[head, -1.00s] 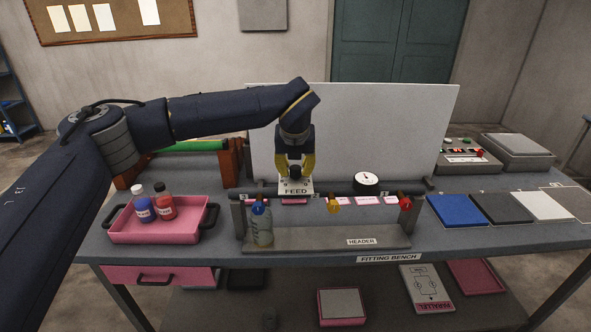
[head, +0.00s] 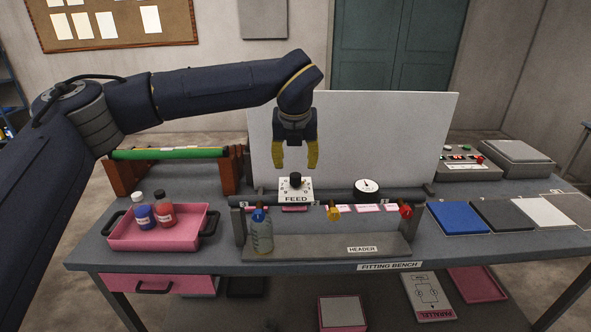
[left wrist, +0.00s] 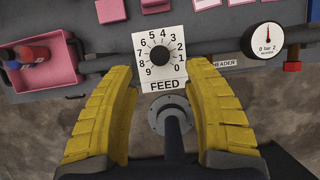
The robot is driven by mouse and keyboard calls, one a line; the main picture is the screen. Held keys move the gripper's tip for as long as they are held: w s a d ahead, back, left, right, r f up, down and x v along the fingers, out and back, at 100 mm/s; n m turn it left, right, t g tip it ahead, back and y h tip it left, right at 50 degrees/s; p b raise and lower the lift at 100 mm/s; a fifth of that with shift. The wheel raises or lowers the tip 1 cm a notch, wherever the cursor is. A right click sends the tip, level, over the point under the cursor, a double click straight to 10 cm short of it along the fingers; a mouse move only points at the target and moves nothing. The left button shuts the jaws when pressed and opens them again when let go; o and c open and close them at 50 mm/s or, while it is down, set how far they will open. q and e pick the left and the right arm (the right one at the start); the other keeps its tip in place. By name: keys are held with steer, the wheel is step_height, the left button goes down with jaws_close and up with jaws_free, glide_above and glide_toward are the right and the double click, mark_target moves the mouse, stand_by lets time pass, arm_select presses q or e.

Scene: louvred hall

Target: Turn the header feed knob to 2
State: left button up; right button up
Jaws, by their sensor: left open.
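The feed knob (head: 296,180) is a round black knob on a white plate marked FEED (head: 296,196), standing on the header pipe. In the left wrist view the knob (left wrist: 160,54) sits within a ring of digits from 0 to 9. I cannot make out which digit it points to. My left gripper (head: 297,166) has yellow fingers, open and empty, above the knob and apart from it. In the left wrist view its fingers (left wrist: 160,76) spread on both sides below the plate. My right gripper is not in view.
A round gauge (head: 367,189) is right of the plate. A pink tray (head: 187,229) with two bottles is left. A pale panel (head: 400,135) stands behind.

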arm_select(q)
steer(key=shift+v, duration=2.15)
steer(key=shift+f, duration=0.1)
